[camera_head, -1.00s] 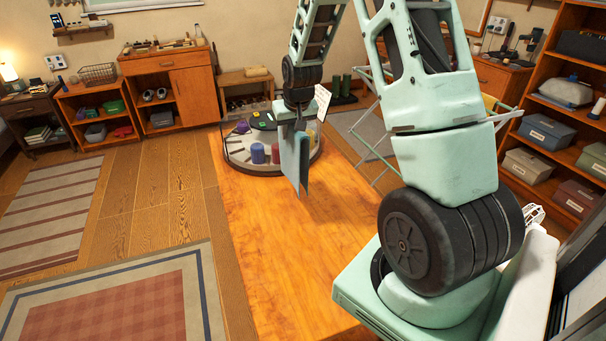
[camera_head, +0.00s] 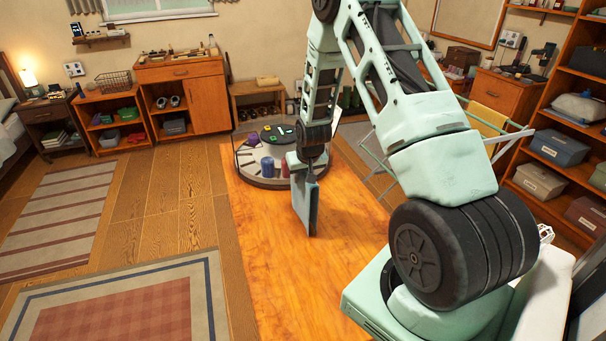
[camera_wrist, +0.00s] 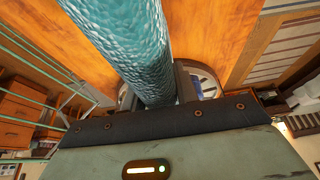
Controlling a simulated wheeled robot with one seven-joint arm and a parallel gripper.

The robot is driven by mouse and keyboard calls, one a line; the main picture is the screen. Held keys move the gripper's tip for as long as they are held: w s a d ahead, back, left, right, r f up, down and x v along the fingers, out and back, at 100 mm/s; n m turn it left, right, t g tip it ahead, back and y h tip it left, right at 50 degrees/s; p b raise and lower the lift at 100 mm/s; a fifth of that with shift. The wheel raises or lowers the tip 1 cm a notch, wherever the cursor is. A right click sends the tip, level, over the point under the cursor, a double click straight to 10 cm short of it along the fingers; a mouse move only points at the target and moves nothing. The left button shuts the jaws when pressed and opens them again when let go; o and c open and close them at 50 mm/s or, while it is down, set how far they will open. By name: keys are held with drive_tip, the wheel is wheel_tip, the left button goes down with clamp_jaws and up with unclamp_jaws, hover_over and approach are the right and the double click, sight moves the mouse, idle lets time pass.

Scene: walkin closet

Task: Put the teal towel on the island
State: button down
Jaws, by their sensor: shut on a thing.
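My gripper (camera_head: 311,172) is shut on the teal towel (camera_head: 306,209), which hangs down from the fingers as a folded slab in the head view. In the wrist view the teal towel (camera_wrist: 128,45) shows as a textured roll-like edge between the fingers. The island's wooden top (camera_head: 265,260) lies below the towel. The towel's lower edge is close to the top; I cannot tell whether it touches.
A round tray (camera_head: 262,182) with cylinders and other small items stands at the island's far end, just behind the towel. The near part of the island top is clear. A drying rack (camera_head: 379,163) stands to the right.

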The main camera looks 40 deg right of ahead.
drive_tip(key=shift+f, duration=0.1)
drive_tip(key=c, duration=1.1)
unclamp_jaws()
drive_tip(key=shift+o, duration=0.2)
drive_tip(key=shift+r, duration=0.2)
drive_tip(key=b+v, duration=0.2)
drive_tip(key=v, duration=1)
drive_tip(key=shift+b, duration=0.3)
